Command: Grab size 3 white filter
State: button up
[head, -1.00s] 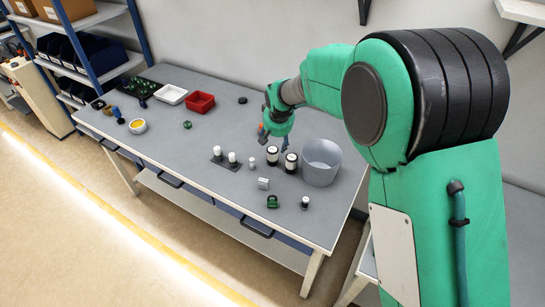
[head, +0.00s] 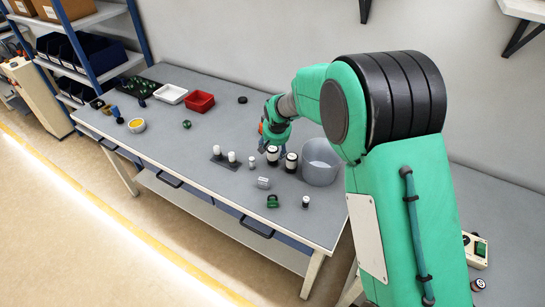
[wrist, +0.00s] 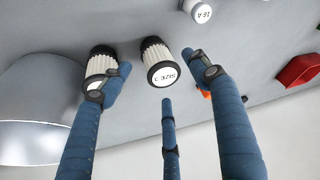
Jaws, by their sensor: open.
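Two white pleated filters with black end rims stand side by side on the table. One filter (head: 272,158) shows in the middle of the wrist view (wrist: 157,61), with a "SIZE" label whose digit is hard to read. The other filter (head: 291,164) is at the left in the wrist view (wrist: 100,66), partly hidden behind a blue finger, its label covered. My gripper (head: 270,144) is open and empty just behind the filters. In the wrist view, the blue fingers of my gripper (wrist: 157,82) spread around the middle filter, with no clear contact.
A grey bin (head: 320,165) stands close beside the filters. A white "16 A" part (wrist: 198,10) is near the middle filter. Two white cylinders on a dark base (head: 225,160) stand to the left. A red tray (head: 200,103) lies farther back.

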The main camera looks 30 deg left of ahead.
aim_at(273, 150)
jog(key=shift+f, duration=0.1)
dwell(0.3)
jog(key=shift+b+x, duration=0.75)
jog(key=shift+x, duration=1.8)
jog(key=shift+a, duration=0.15)
jog(key=c, duration=1.1)
